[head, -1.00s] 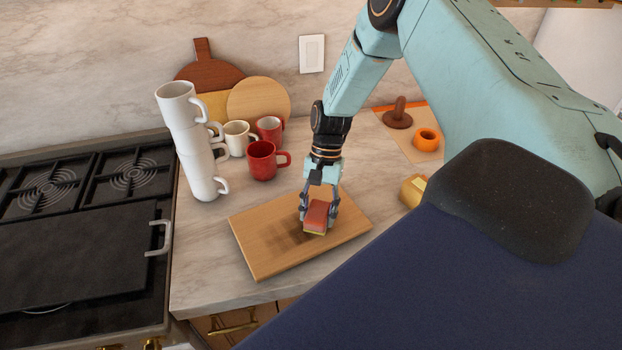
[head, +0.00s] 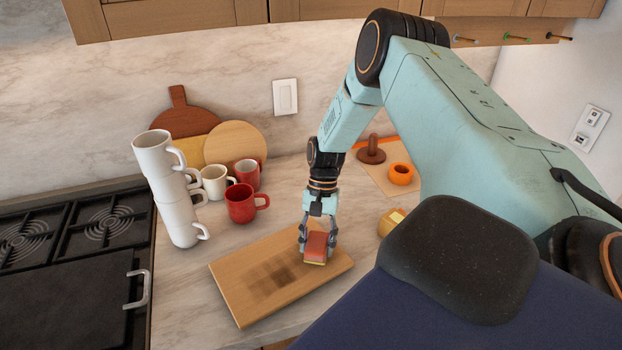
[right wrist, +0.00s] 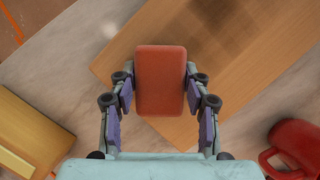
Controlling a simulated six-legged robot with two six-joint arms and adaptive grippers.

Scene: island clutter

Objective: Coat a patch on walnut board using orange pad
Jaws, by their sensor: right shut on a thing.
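The wooden board (head: 240,292) lies on the counter, light brown, with a dark coated patch (head: 270,278) near its middle. It also shows in the right wrist view (right wrist: 150,75). My right gripper (head: 317,240) is shut on the orange pad (head: 316,246), a red-orange block with a yellowish underside, over the board's right part, just right of the patch. In the right wrist view the pad (right wrist: 160,80) sits between both fingers and overlaps the board's edge. I cannot tell whether the pad touches the board. My left gripper is not in view.
Stacked white mugs (head: 170,190) stand left of the board, with a red mug (head: 240,204) and other mugs behind. A yellow block (head: 391,222) is right of the board. An orange ring (head: 401,174) and brown knobbed piece (head: 371,152) lie farther back. A stove is at left.

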